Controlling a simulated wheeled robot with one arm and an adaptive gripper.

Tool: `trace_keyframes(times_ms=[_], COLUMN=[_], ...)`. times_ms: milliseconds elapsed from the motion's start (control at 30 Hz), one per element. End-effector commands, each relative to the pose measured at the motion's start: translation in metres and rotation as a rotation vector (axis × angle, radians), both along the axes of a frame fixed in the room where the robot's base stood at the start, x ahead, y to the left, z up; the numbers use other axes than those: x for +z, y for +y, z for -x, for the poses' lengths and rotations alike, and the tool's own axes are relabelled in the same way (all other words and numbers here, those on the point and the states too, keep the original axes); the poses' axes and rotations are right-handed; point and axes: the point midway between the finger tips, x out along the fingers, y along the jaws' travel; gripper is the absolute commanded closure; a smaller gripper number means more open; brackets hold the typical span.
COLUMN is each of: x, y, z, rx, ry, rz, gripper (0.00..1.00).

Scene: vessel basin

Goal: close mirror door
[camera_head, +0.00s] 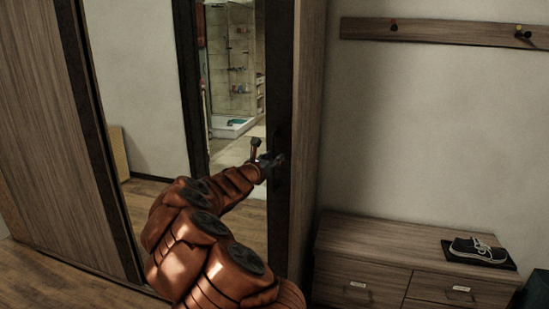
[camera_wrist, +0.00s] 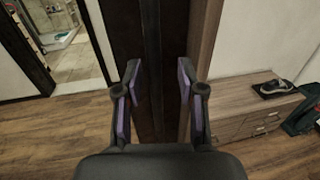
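The mirror door (camera_head: 145,85) stands upright in the wardrobe, with dark strips along its sides. Its glass reflects a doorway and a bathroom with a shower; it also shows at the left of the wrist view (camera_wrist: 85,50). My gripper (camera_head: 274,165) is at the dark right-hand strip (camera_head: 280,80), about halfway up what shows of it. In the wrist view my gripper (camera_wrist: 159,75) is open, with its two fingers apart and the dark upright strip (camera_wrist: 150,35) between and beyond them. I cannot tell whether the fingers touch it.
A wooden panel (camera_head: 45,130) stands left of the mirror, and a wooden wardrobe side (camera_head: 309,110) stands right. A low drawer cabinet (camera_head: 365,245) with a dark shoe (camera_head: 478,250) is at lower right. A hook rail (camera_head: 440,31) is above. Wooden floor (camera_head: 50,285) shows at lower left.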

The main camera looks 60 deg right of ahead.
Motion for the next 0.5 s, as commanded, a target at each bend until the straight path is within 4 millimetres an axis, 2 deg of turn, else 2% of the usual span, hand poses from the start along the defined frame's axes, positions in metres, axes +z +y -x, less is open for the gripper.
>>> trace_keyframes(times_ms=[200, 500], x=[0.001, 0.002], y=[0.033, 0.073], z=[0.001, 0.006], rx=[0.005, 0.002], ry=[0.002, 0.001], rz=[0.002, 0.003], gripper=[0.61, 0.61])
